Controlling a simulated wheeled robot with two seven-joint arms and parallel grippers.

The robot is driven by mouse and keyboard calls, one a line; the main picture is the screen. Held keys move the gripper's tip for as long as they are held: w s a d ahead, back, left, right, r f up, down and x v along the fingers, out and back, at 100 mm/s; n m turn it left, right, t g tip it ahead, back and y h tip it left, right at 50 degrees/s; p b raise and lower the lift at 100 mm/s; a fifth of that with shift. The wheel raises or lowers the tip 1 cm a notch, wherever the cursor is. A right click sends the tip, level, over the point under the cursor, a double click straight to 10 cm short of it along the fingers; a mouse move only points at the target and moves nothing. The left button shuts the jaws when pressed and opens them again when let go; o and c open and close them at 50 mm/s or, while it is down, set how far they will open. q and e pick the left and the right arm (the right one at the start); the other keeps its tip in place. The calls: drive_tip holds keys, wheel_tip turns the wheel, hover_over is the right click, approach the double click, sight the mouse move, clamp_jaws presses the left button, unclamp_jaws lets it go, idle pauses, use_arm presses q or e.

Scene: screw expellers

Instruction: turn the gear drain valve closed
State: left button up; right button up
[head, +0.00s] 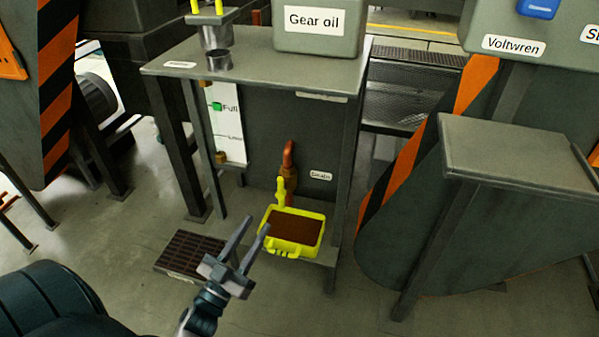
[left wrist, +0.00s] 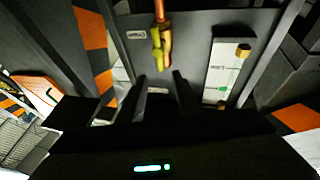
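The gear drain valve is a copper pipe fitting (head: 289,165) on the front of the dark gear oil cabinet. Its yellow handle (head: 281,192) points roughly along the pipe. The handle (left wrist: 156,48) and copper pipe (left wrist: 159,12) also show in the left wrist view, which looks upside down, ahead of the fingers. My left gripper (head: 259,222) is open and empty, apart from the handle, in front and to its lower left in the head view. Its fingers (left wrist: 160,76) are spread in the left wrist view. My right gripper is not in view.
A yellow tray (head: 322,217) of brown liquid sits under the valve, close to my left gripper. A floor grate (head: 183,262) lies to the left. The cabinet's legs (head: 336,240) stand beside the tray. A level gauge (head: 225,122) is left of the valve. A striped machine stands right.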

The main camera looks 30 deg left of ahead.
sight(288, 172)
use_arm(q)
drive_tip(key=shift+s+r, duration=0.1)
drive_tip(key=shift+r, duration=0.05)
drive_tip(key=p+x, duration=0.1)
drive_tip(key=x, duration=1.6)
drive_tip(key=shift+w+r, duration=0.1)
drive_tip(key=shift+w, duration=0.1)
clamp_jaws()
